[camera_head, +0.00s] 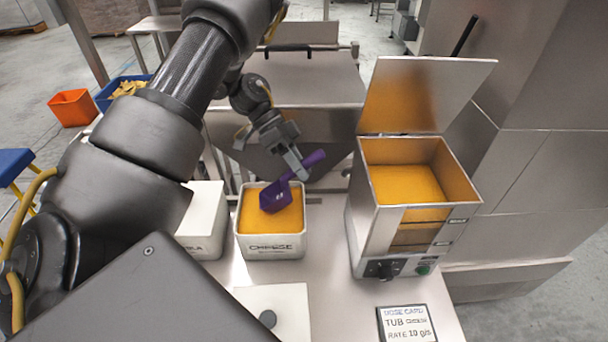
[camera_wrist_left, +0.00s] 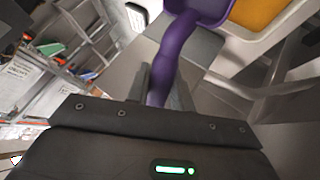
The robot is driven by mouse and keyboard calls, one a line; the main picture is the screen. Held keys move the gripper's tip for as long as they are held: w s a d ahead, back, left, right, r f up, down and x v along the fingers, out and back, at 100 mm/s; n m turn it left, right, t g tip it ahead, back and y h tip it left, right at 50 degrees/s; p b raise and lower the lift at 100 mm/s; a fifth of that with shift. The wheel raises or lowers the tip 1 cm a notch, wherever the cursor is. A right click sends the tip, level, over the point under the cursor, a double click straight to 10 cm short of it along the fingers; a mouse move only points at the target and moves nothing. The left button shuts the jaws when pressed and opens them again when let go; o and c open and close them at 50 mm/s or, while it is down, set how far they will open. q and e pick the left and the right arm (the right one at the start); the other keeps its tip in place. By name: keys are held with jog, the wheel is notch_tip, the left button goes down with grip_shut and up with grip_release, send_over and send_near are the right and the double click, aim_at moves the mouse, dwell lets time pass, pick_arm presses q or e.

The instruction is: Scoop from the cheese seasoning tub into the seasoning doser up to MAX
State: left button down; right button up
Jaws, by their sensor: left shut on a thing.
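My left gripper (camera_head: 297,168) is shut on the handle of a purple scoop (camera_head: 276,196). The scoop's bowl is over the cheese tub (camera_head: 272,247), at its orange powder; I cannot tell how deep it sits. The scoop handle also shows between the fingers in the left wrist view (camera_wrist_left: 172,70). The seasoning doser (camera_head: 372,226) stands to the right with its lid (camera_head: 420,95) raised. Orange seasoning (camera_head: 407,184) lies inside it and shows through the front window, where level marks are; the upper mark is too small to read surely. My right gripper is not in view.
A second white tub (camera_head: 205,215) stands left of the cheese tub, partly hidden by my left arm. A white lid (camera_head: 275,312) with a dark knob lies in front. A dose card (camera_head: 407,324) lies near the doser. Bare table shows between tub and doser.

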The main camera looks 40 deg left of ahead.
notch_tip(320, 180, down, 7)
jog(key=b, duration=0.6)
pick_arm(q)
notch_tip(320, 180, down, 8)
jog(key=n+g+y+p, duration=0.1)
jog(key=p, duration=0.3)
jog(key=shift+g+y, duration=0.4)
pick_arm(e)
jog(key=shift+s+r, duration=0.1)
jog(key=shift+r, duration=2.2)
pick_arm(q)
jog(key=shift+s+a, duration=0.1)
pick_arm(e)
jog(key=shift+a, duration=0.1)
